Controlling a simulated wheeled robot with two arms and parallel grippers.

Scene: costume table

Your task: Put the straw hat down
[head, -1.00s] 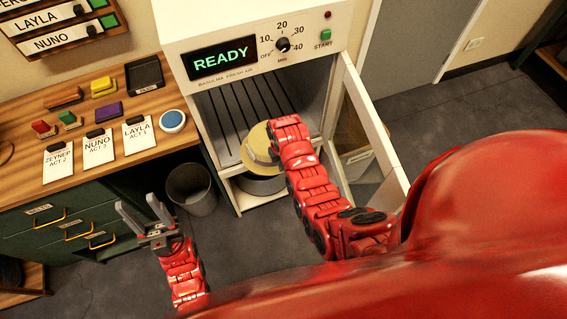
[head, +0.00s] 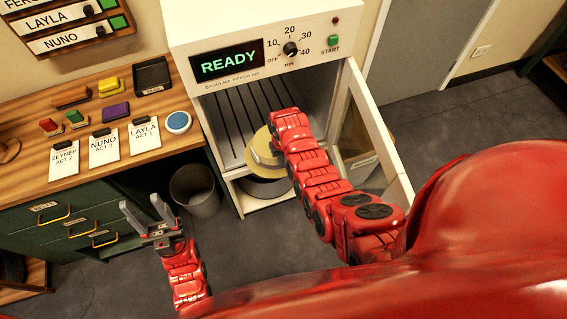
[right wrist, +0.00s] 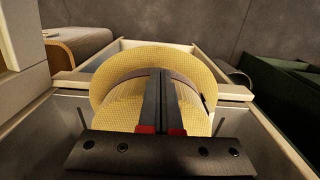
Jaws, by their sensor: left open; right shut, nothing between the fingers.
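The straw hat (head: 261,150), pale yellow with a darker band, shows at the front edge of the open cabinet's chamber in the head view, partly covered by my right arm. In the right wrist view the hat (right wrist: 112,78) fills the middle, its brim tilted up behind my fingers. My right gripper (right wrist: 161,72) is shut with nothing between its fingers, which overlap the hat's crown; whether they touch it I cannot tell. In the head view that gripper is hidden. My left gripper (head: 146,212) is open and empty above the floor, left of the bin.
The white cabinet (head: 300,22) reads READY, and its door (head: 385,135) stands open at the right. A bin (head: 195,190) stands on the floor. The wooden counter (head: 30,122) at left holds cards, coloured blocks and a round blue-topped item.

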